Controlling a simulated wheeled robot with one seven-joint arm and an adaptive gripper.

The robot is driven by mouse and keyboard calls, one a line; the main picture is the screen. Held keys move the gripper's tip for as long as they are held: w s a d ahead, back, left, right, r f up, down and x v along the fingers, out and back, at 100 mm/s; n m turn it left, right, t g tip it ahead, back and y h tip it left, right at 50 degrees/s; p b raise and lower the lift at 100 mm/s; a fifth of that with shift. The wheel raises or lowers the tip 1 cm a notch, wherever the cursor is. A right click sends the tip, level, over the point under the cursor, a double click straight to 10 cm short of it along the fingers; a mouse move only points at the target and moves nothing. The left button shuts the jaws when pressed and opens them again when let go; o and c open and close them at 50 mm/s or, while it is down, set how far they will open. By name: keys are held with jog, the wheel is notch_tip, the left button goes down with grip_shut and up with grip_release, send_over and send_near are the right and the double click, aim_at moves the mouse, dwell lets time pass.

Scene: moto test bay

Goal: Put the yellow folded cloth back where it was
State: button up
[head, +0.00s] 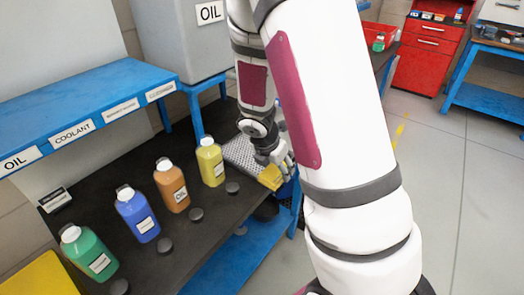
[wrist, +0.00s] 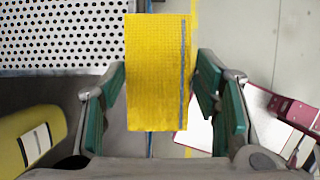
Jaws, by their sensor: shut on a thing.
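The yellow folded cloth (wrist: 155,70) has a waffle-like texture and a grey-blue stripe along its right side in the wrist view. My gripper (wrist: 161,80) is shut on it, a green pad at each side. In the head view, the cloth (head: 270,178) is at my gripper (head: 276,170), near the right end of the dark bench (head: 215,222). A perforated metal plate (head: 240,152) lies beside it on the bench, and the plate (wrist: 60,35) fills the wrist view's upper left. The cloth's height above the bench is hard to tell.
Yellow (head: 210,162), orange (head: 171,185), blue (head: 137,215) and green (head: 88,252) bottles stand along the bench, with dark round caps before them. A blue labelled shelf (head: 85,100) is behind. A red cabinet (head: 428,50) stands far right. Open floor (head: 455,180) lies right.

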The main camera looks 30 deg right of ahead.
jog(key=w+d, duration=0.1)
jog(key=w, duration=0.3)
jog(key=w+d+f, duration=0.1)
jog(key=w+d, duration=0.1)
jog(key=w, duration=0.2)
jog(key=w+d, duration=0.1)
jog(key=w, duration=0.4)
jog(key=shift+d+f, duration=0.15)
jog(key=shift+d, duration=0.1)
jog(key=shift+f+p, duration=0.6)
jog(key=shift+f, duration=1.2)
jog(key=shift+f, duration=0.1)
jog(key=o, duration=1)
